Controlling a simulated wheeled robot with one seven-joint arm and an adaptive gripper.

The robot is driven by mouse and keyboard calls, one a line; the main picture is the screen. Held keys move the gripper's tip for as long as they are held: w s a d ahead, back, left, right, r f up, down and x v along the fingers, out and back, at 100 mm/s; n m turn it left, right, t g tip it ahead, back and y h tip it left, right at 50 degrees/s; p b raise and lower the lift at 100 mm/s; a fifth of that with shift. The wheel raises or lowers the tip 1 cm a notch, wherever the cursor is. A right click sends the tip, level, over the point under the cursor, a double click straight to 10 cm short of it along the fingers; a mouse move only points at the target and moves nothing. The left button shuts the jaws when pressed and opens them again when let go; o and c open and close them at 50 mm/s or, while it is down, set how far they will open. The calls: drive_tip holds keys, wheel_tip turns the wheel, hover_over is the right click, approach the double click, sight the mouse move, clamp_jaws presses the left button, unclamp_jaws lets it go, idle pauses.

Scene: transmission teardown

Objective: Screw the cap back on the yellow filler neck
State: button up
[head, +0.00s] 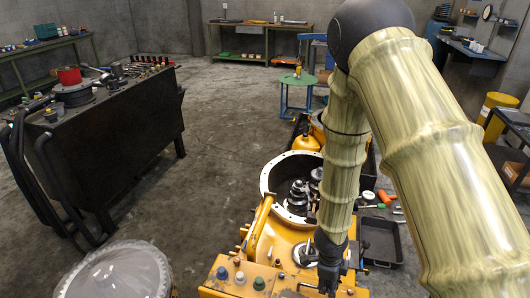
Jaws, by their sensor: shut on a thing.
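My gripper (328,278) is at the bottom of the head view, right of centre, pointing down over the yellow transmission housing (283,244). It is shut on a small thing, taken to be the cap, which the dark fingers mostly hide.
The open round housing with dark gears (297,196) lies just beyond. A black tray (381,240) is to the right, with orange-handled tools (386,197) nearby. The middle floor is clear.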

drive_tip(key=n, duration=0.2)
drive_tip(key=w+r+n, duration=0.1)
drive_tip(key=n, duration=0.1)
drive_tip(key=w+a+r+n+t+p, duration=0.1)
drive_tip(key=n, duration=0.1)
drive_tip(key=shift+r+y, duration=0.2)
drive_tip(key=shift+y, duration=0.1)
drive_tip(key=r+n, duration=0.1)
drive_tip(key=n, duration=0.4)
drive_tip(key=w+r+n+y+p, duration=0.1)
drive_tip(key=r+n, duration=0.1)
drive_tip(key=n, duration=0.4)
drive_tip(key=w+a+r+n+y+p, duration=0.1)
drive_tip(key=r+n, duration=0.1)
drive_tip(key=n, duration=0.4)
drive_tip(key=shift+r, duration=0.2)
drive_tip(key=shift+s, duration=0.1)
